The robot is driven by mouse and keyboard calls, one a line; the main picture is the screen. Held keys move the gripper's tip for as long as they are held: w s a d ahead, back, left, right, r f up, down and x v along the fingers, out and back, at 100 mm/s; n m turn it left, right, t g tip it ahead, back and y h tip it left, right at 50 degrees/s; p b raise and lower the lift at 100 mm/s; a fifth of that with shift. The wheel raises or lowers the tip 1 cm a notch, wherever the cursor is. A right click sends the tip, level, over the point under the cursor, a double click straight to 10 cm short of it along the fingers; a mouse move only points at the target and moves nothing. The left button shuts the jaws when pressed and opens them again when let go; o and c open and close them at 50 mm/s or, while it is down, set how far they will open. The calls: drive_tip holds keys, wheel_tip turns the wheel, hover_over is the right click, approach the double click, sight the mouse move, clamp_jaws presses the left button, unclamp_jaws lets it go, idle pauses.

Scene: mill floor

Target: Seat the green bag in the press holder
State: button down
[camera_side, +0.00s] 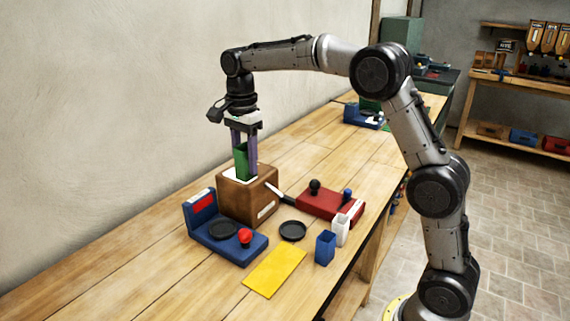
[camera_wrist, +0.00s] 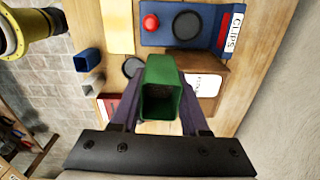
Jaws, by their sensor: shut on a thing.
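The green bag (camera_side: 241,161) is a tall, square-sided green pouch. In the wrist view the bag (camera_wrist: 160,72) is open at the top with a dark inside. My gripper (camera_side: 246,172) has its two purple fingers on either side of it and is shut on it; the fingers also show in the wrist view (camera_wrist: 160,104). The bag is about upright over a brown wooden block (camera_side: 247,199) with a pale top, which may be the press holder. Its lower end is at the block's top; I cannot tell whether it is inside or just above.
A blue stand (camera_side: 252,250) with a red knob and black disc is in front of the block. A red base (camera_side: 318,203), white cup (camera_side: 341,231), blue cup (camera_side: 325,247), black dish (camera_side: 292,230) and yellow sheet (camera_side: 274,271) lie nearby. The wall is behind.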

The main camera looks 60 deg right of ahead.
drive_tip(key=w+a+f+n, duration=0.1)
drive_tip(key=w+a+f, duration=0.1)
drive_tip(key=w+a, duration=0.3)
drive_tip(key=shift+w+d+f, duration=0.15)
drive_tip(key=shift+w+f, duration=0.05)
drive_tip(key=shift+f, duration=2.05)
drive_tip(key=shift+w+d+f, duration=0.2)
drive_tip(key=shift+w+f, duration=0.05)
drive_tip(key=shift+f, duration=2)
drive_tip(key=shift+w+d+f, duration=0.15)
drive_tip(key=shift+w+f, duration=0.05)
drive_tip(key=shift+f, duration=2.05)
drive_tip(key=shift+f, duration=0.65)
drive_tip(key=c, duration=0.7)
unclamp_jaws()
drive_tip(key=shift+r, duration=0.1)
drive_tip(key=shift+r, duration=5.4)
